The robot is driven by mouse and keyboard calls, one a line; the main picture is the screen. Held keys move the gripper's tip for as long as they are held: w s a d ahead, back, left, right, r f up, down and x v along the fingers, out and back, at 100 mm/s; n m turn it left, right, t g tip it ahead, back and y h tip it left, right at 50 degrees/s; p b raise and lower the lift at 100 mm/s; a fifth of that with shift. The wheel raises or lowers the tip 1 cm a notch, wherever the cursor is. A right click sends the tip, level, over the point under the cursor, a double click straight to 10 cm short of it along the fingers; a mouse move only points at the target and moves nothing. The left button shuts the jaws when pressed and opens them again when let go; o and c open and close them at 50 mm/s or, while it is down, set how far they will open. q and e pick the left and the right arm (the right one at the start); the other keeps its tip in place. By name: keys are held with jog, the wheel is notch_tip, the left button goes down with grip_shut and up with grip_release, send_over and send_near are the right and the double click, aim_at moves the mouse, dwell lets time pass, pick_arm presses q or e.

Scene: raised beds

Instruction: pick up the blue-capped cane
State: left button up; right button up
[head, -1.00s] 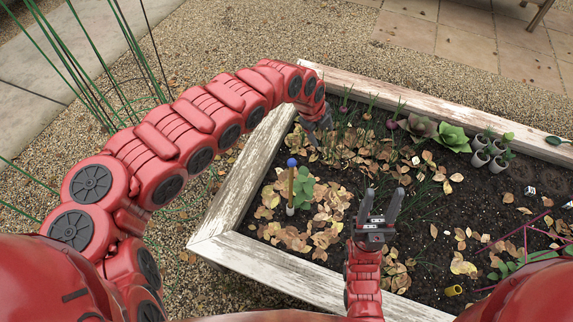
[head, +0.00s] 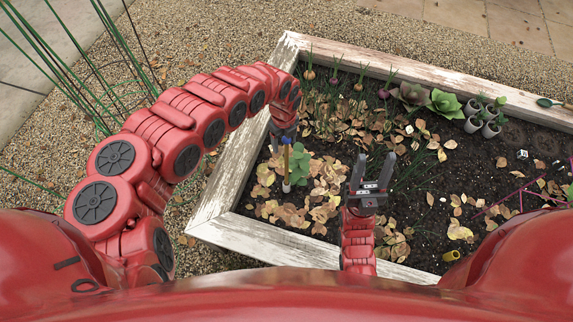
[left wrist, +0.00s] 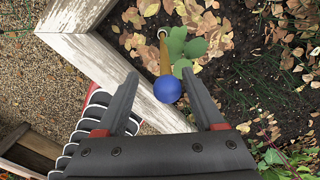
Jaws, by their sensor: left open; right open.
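The blue-capped cane (head: 286,165) stands upright in the soil near the bed's left corner, beside a small green plant. Its round blue cap (left wrist: 167,89) shows in the left wrist view between my left gripper's open fingers, with the tan cane (left wrist: 164,55) running away below it. My left gripper (head: 285,137) is at the top of the cane in the head view, partly hiding the cap. Contact between fingers and cap does not show. My right gripper (head: 374,160) is open and empty over the bed, to the right of the cane.
The weathered white wooden frame (head: 208,195) borders the bed at left and front. The leafy green plant (head: 300,161) stands close against the cane. Dry leaves (head: 290,211) cover the soil around it. Grey pots (head: 480,122) and succulents stand at the back right.

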aim_at(286, 149)
pick_arm(q)
jog(key=f, duration=0.2)
jog(key=d+f, duration=0.1)
jog(key=f, duration=0.1)
jog(key=shift+w+f, duration=0.1)
jog(key=shift+f, duration=0.05)
jog(key=shift+a+f, duration=0.15)
jog(key=shift+f, duration=0.3)
jog(key=shift+c, duration=0.3)
grip_shut()
